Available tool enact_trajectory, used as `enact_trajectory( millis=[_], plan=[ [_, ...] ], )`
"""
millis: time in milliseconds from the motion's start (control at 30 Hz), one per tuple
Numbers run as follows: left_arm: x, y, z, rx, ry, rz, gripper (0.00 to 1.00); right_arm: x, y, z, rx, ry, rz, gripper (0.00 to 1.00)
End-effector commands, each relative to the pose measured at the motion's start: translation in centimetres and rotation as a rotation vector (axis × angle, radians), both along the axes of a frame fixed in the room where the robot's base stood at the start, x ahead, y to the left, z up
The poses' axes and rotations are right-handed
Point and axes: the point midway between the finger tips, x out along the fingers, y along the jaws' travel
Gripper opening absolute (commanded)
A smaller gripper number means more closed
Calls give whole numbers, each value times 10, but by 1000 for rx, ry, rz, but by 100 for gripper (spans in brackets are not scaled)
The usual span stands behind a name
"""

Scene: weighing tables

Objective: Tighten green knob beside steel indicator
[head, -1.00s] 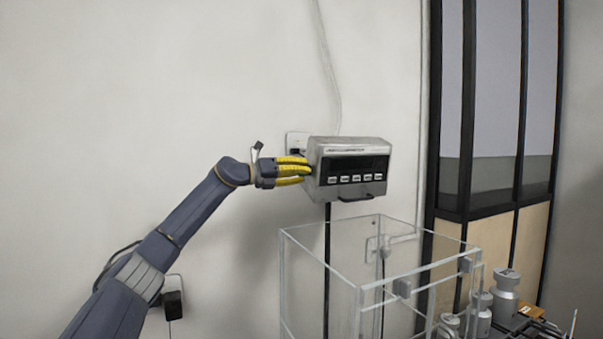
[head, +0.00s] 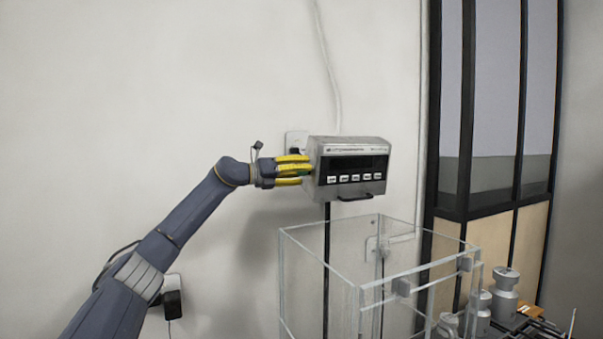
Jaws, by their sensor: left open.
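The steel indicator (head: 349,168) is a grey box with a dark display and a row of buttons, mounted on a dark post against the wall. My left gripper (head: 304,170) is at the indicator's left side, its yellow fingers pointing right. The fingers are open, spread above and below a small bit of green, the green knob (head: 303,173). The knob is mostly hidden by the fingers, and I cannot tell whether they touch it. My right gripper is not in view.
A clear glass-walled box (head: 321,262) stands below the indicator. Several metal weights (head: 504,292) stand at the lower right. A wall socket (head: 296,141) is behind the indicator's left edge.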

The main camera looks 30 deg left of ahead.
Motion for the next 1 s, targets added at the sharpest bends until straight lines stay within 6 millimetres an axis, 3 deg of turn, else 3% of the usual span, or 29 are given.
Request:
enact_trajectory(
  millis=[167,700,1000],
  plan=[
    [-10,8,0,0,0,1,55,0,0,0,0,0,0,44],
    [-84,53,-1,1,1,2,55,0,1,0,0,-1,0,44],
    [-100,62,0,0,1,-1,55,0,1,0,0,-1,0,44]
  ],
)
